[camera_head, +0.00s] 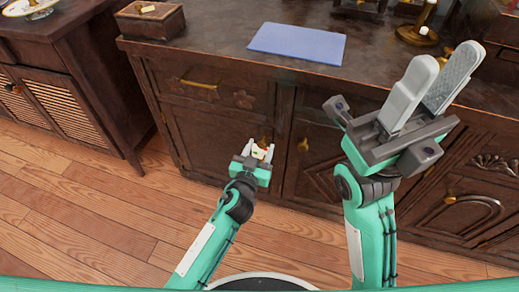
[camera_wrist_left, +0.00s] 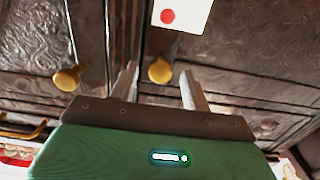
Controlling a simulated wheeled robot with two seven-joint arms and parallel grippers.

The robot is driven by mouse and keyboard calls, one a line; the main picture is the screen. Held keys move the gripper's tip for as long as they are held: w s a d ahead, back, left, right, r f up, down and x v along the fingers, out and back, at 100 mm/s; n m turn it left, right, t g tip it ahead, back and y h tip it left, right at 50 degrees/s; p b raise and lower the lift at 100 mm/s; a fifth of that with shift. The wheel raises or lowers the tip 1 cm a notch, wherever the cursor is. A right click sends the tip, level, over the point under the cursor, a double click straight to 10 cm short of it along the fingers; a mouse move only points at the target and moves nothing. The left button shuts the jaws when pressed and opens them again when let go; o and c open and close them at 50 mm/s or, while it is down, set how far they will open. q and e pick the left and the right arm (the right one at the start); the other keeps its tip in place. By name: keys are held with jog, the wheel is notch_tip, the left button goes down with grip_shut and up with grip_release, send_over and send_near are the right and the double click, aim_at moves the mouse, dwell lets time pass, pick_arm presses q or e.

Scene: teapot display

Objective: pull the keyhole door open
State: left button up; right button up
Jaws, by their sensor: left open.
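The dark carved wooden cabinet has two doors with brass knobs side by side. One knob (camera_wrist_left: 160,70) shows between the two fingers of my left gripper (camera_head: 259,149) in the left wrist view. The other knob (camera_head: 303,145) stands to the right in the head view and also shows in the wrist view (camera_wrist_left: 67,79). My left gripper is open at the first knob; I cannot tell whether it touches it. A white card with a red dot (camera_wrist_left: 182,15) shows close by. Both doors look shut. I cannot make out a keyhole. My right gripper (camera_head: 446,58) is open and empty above the cabinet's right part.
A blue mat (camera_head: 298,44) lies on the cabinet top, with a wooden box (camera_head: 150,21) at its left and brass objects at the back right. A drawer with a brass handle (camera_head: 200,84) is above the doors. A slatted cabinet (camera_head: 55,100) stands left. The wooden floor (camera_head: 70,200) is clear.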

pick_arm(q)
grip_shut()
